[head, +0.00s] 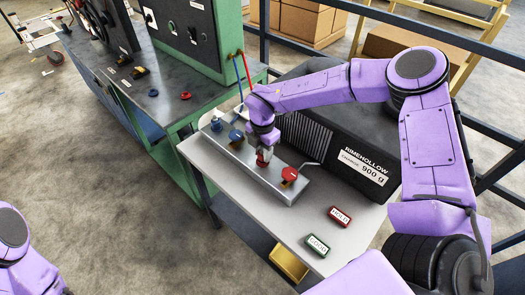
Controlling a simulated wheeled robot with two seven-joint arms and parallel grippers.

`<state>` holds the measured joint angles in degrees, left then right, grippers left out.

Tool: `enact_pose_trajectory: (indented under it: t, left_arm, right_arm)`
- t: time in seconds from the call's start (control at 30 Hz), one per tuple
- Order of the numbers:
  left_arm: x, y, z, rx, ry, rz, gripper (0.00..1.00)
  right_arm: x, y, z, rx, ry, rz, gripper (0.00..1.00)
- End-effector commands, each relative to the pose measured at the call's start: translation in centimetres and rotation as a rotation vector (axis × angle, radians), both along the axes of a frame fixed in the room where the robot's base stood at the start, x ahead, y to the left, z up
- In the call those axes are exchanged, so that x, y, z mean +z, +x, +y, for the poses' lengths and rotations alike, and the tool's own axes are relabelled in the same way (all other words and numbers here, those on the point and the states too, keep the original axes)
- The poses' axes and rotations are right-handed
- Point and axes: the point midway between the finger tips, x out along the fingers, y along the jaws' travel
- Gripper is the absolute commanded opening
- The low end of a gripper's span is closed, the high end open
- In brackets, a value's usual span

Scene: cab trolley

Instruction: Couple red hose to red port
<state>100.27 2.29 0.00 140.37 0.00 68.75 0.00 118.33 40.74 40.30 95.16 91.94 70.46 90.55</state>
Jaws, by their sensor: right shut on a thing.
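My right gripper (263,149) is shut on a red coupling (263,156) above the grey manifold block (252,172) on the light bench. The red hose (246,70) comes down from the green cabinet and goes behind my right wrist. The gripper hides the spot under the coupling, so I cannot tell whether a red port lies there or whether the coupling touches it. A round red fitting (289,172) with a brass-coloured part sits on the block just right of the gripper. My left arm shows at the lower left edge, but its gripper is out of view.
Blue fittings (236,135) stand on the block's left end, with a blue hose (238,82) nearby. A dark ribbed box (345,150) stands behind the block. A red HOLD tag (340,216) and a green GOOD tag (317,246) lie on the clear front right bench.

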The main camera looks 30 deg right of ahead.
Motion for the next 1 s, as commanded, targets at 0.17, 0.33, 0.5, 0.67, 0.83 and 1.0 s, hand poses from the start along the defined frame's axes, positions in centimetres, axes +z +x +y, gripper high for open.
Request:
enact_pose_trajectory:
  t: [0.17, 0.33, 0.5, 0.67, 0.83, 1.0]
  left_arm:
    - [0.0, 0.0, 0.0, 0.0, 0.0, 0.0, 0.61]
    - [-0.1, 0.0, 0.0, 0.0, 0.0, 0.0, 0.61]
    - [-0.5, 0.0, 0.0, 0.0, 0.0, 0.0, 0.61]
    - [-0.7, 0.0, 0.0, 0.0, 0.0, 0.0, 0.61]
    - [-0.9, 0.0, 0.0, 0.0, 0.0, 0.0, 0.61]
    - [-0.8, 0.0, 0.0, 0.0, 0.0, 0.0, 0.61]
  right_arm:
    - [0.0, 0.0, 0.0, 0.0, 0.0, -0.001, 0.0]
    - [-0.1, 0.0, 0.0, 0.0, 0.0, -0.001, 0.0]
    - [-0.5, 0.0, 0.0, 0.0, 0.0, -0.001, 0.0]
    - [-0.8, 0.0, 0.0, 0.0, 0.0, -0.001, 0.0]
    - [-1.0, 0.0, 0.0, 0.0, 0.0, -0.001, 0.46]
    - [-0.9, 0.0, 0.0, 0.0, 0.0, -0.001, 0.66]
